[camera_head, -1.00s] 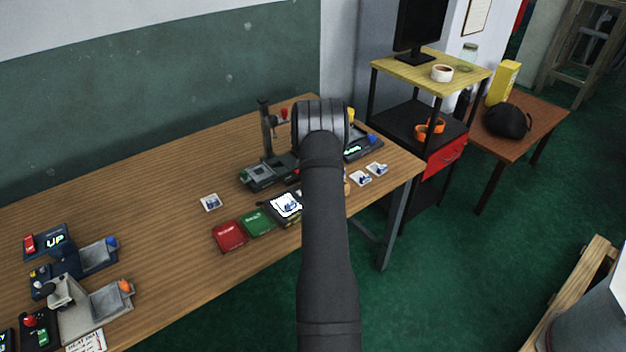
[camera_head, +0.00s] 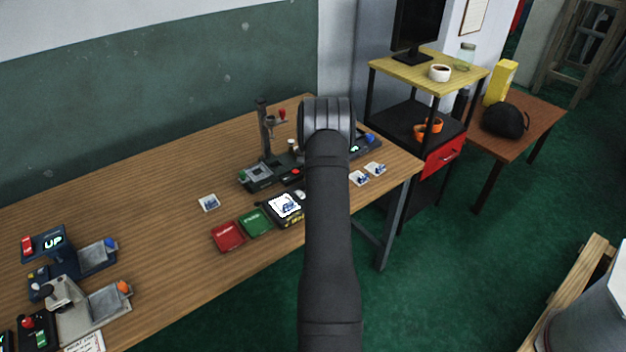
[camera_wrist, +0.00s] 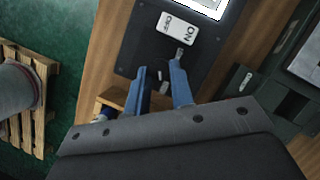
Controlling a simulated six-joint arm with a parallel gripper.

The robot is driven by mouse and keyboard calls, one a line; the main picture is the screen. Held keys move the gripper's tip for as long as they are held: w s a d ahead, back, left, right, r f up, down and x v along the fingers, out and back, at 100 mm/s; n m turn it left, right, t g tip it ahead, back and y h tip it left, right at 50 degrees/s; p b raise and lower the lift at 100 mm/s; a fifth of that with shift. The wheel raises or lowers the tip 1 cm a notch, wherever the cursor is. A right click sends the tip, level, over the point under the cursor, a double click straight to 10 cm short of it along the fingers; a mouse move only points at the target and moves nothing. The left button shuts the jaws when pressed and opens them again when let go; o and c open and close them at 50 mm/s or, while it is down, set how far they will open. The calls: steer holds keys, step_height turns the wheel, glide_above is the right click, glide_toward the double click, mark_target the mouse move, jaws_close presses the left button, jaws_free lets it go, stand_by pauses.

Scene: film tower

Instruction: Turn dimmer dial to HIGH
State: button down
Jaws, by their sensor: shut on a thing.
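In the wrist view, the two blue fingers of my gripper (camera_wrist: 160,72) are at a black panel (camera_wrist: 138,40). They are closed around a small dark dial (camera_wrist: 158,84) with pale marks beside it. Its marked setting cannot be read. A white ON/OFF switch (camera_wrist: 175,29) is on the panel just beyond the fingers. A bright lit screen (camera_wrist: 210,6) is at the top edge. In the head view, the light box (camera_head: 285,206) stands at the table's front edge, and my arm hides my gripper and the dial.
A green tray (camera_head: 255,223) and a red tray (camera_head: 228,237) lie left of the light box. A dark stand with a post (camera_head: 264,130) is behind it. The table's left middle is mostly clear.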

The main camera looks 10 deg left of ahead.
steer(key=c, duration=1.3)
jaws_free()
steer(key=shift+o, duration=0.2)
steer(key=v, duration=1.2)
steer(key=x, duration=1.2)
